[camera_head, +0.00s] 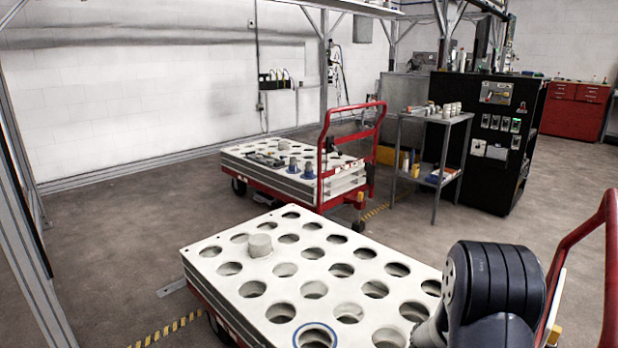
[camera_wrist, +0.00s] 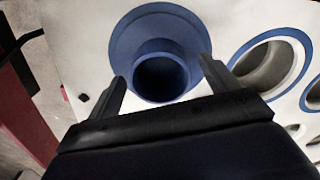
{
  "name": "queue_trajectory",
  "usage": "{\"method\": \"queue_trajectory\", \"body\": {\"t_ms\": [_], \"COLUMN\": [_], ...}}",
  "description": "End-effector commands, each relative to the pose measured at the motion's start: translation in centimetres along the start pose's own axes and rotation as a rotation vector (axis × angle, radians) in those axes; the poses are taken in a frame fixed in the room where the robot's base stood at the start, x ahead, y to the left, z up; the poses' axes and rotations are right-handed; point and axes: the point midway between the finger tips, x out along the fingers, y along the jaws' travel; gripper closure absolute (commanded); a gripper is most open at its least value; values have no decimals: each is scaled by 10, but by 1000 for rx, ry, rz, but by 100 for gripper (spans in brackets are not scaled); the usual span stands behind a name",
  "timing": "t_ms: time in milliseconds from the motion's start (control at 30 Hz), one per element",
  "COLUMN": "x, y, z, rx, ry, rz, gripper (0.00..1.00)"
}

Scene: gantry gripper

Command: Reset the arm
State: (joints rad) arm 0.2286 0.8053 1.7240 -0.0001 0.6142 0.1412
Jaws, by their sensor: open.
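My gripper (camera_wrist: 161,70) is open in the wrist view, with one dark finger on each side of a blue flanged part (camera_wrist: 160,34). The part has a round collar with a dark hollow centre, and its wide flange lies against the white cart top. I cannot tell whether the fingers touch it. A blue-rimmed hole (camera_wrist: 270,65) lies to its right. In the head view my dark arm is at the lower right, over the near cart's white top (camera_head: 218,268); the gripper itself is hidden there.
A grey cylinder (camera_head: 260,245) stands on the near cart, and a blue ring (camera_head: 300,329) rims one front hole. A red handle (camera_head: 608,260) rises at right. A second cart (camera_head: 270,183) with small parts stands behind. A shelf table (camera_head: 436,121) and black cabinet (camera_head: 490,140) stand beyond.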

Motion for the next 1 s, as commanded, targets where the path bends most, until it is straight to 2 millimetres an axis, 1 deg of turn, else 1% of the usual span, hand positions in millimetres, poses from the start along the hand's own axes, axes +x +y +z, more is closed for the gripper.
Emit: {"method": "queue_trajectory", "body": {"t_ms": [33, 467, 500, 533, 1000], "x": [-16, -103, -84, -75, 20], "y": [0, 0, 0, 0, 0], "z": [-2, -1, 1, 1, 0], "rx": [0, 0, 0, 0, 0], "ry": [7, 6, -3, -3, -1], "rz": [-1, -1, 0, 1, 0], "gripper": [18, 18, 18, 18, 18]}}
